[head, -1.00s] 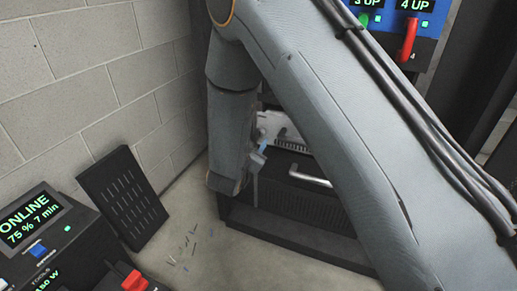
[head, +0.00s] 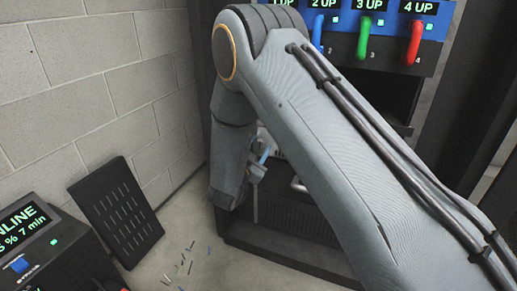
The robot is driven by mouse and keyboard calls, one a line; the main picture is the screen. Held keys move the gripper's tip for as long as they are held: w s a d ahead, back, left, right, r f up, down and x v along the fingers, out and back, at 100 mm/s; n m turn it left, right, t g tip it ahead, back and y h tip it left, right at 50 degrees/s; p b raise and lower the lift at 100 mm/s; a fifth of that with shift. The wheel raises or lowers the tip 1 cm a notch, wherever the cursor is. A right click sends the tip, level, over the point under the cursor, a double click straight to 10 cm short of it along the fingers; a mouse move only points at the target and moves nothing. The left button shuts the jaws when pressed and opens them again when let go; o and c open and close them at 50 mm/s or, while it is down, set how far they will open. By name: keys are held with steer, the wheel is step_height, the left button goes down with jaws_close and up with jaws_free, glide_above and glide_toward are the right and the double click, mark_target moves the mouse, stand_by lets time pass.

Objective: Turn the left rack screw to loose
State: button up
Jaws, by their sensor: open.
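The rack (head: 282,222) stands ahead of me, its low dark front part showing below and beside my arm. The left rack screw cannot be made out; my arm covers much of the rack's left and middle front. My gripper (head: 257,180) is partly seen beside my forearm, low in front of the rack. It is open, and I see nothing held in it. Whether it touches the rack cannot be told. A light unit with a metal handle (head: 298,184) shows just right of the gripper, partly behind my arm.
A row of coloured handles, blue (head: 317,33), green (head: 363,40) and red (head: 413,43), hangs under lit displays. A slotted black panel (head: 115,213) leans on the block wall. Small loose pieces (head: 186,262) lie on the floor. A lit "ONLINE" unit (head: 35,250) stands lower left.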

steer(key=shift+c, duration=0.4)
steer(key=c, duration=1)
steer(key=shift+o, duration=0.2)
